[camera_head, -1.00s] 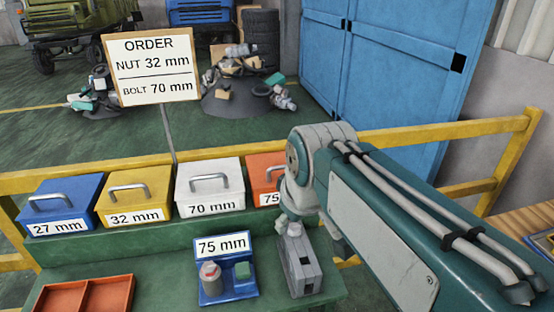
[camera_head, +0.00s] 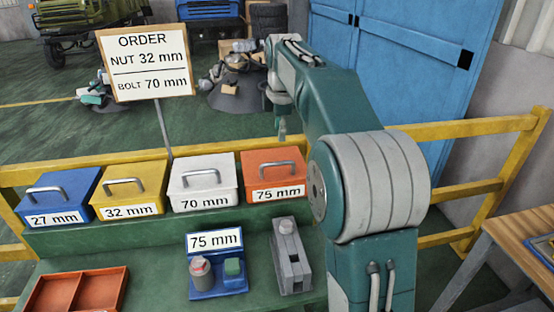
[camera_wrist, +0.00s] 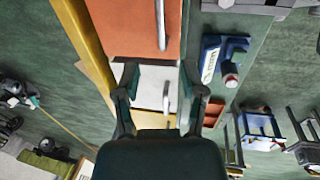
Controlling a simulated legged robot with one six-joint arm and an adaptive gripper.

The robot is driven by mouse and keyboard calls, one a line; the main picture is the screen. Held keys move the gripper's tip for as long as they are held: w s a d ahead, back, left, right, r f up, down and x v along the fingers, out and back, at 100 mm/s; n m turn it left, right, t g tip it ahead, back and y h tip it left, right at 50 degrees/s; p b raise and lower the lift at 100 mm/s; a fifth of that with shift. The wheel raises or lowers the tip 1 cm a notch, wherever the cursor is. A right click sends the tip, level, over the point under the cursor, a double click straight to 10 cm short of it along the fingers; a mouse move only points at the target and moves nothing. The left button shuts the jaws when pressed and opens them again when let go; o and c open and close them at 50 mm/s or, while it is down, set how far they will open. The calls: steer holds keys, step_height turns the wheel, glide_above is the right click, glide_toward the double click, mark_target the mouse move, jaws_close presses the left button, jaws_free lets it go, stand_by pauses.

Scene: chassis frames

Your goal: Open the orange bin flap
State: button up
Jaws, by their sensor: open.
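The orange bin (camera_head: 256,165) stands at the right end of the bin row, with a 75 mm label and a grey bar handle (camera_head: 277,168) on its lid. The lid looks closed. In the wrist view the orange lid (camera_wrist: 128,28) fills the top middle, with its handle (camera_wrist: 160,22) running up and down the picture. My gripper (camera_wrist: 158,70) is open and empty, its two fingers spread over the white bin and the orange lid's edge. In the head view my gripper (camera_head: 282,130) hangs above the orange bin, apart from it. Its fingers are too small to make out there.
Blue, yellow and white (camera_head: 200,185) bins stand left of the orange one. In front are a blue 75 mm holder (camera_head: 217,284), a grey block (camera_head: 291,265) and a red tray (camera_head: 75,295). A yellow rail (camera_head: 460,128) runs behind. An order sign (camera_head: 145,65) stands behind the bins.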

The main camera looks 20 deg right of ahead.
steer(key=f, duration=0.3)
steer(key=w+f, duration=0.1)
steer(key=f, duration=0.3)
steer(key=w+f, duration=0.1)
steer(key=f, duration=0.2)
steer(key=shift+f, duration=0.3)
steer(key=shift+a, duration=0.1)
jaws_close()
